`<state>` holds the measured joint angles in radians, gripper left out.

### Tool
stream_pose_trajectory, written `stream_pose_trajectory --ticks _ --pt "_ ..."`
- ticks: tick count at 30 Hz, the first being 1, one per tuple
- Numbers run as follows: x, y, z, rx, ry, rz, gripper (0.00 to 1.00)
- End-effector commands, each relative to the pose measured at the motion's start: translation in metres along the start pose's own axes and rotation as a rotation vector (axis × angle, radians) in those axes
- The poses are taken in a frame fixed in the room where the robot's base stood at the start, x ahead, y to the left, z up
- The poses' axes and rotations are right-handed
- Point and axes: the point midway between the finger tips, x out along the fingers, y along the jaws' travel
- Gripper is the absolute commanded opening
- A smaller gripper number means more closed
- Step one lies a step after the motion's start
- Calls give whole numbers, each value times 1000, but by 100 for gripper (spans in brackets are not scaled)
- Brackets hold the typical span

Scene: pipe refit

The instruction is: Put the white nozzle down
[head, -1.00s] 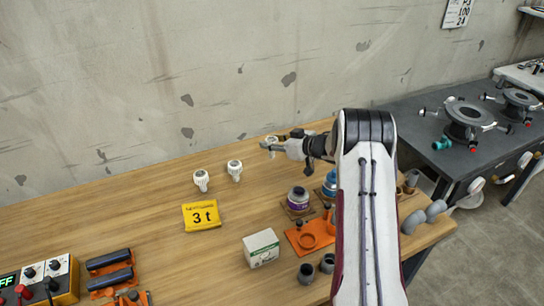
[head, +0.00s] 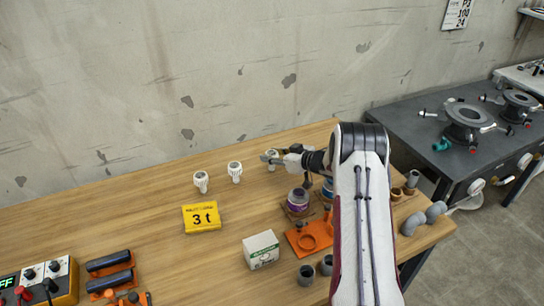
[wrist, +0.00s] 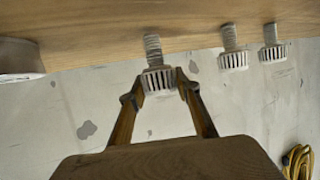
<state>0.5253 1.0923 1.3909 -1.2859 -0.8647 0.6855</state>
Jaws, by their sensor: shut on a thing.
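The white nozzle (head: 271,154) is in my gripper (head: 268,158), at the back of the wooden bench near the wall. In the wrist view the fingertips (wrist: 162,80) are closed around the slotted cap of the nozzle (wrist: 156,79). Its threaded stem points toward the bench top, and it looks upright. I cannot tell whether the stem touches the wood. Two similar white nozzles stand on the bench to its left, the nearer-by one (head: 235,171) and the farther one (head: 201,181). Both also show in the wrist view, at right.
A yellow "3 t" sign (head: 201,217) lies in front of the standing nozzles. The concrete wall (head: 150,90) is close behind.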

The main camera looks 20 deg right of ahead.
Motion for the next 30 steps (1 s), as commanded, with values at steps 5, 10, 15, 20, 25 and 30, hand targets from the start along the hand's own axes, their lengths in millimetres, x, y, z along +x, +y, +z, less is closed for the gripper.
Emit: stream_pose_trajectory --ticks 5,10,15,20,25,30 --pt "2 0 4 0 1 0 14" --pt "2 0 4 0 1 0 14" --pt "2 0 6 1 1 0 14" --pt "3 0 6 0 1 0 49" --pt "3 0 6 0 1 0 49" --pt "2 0 6 0 1 0 49"
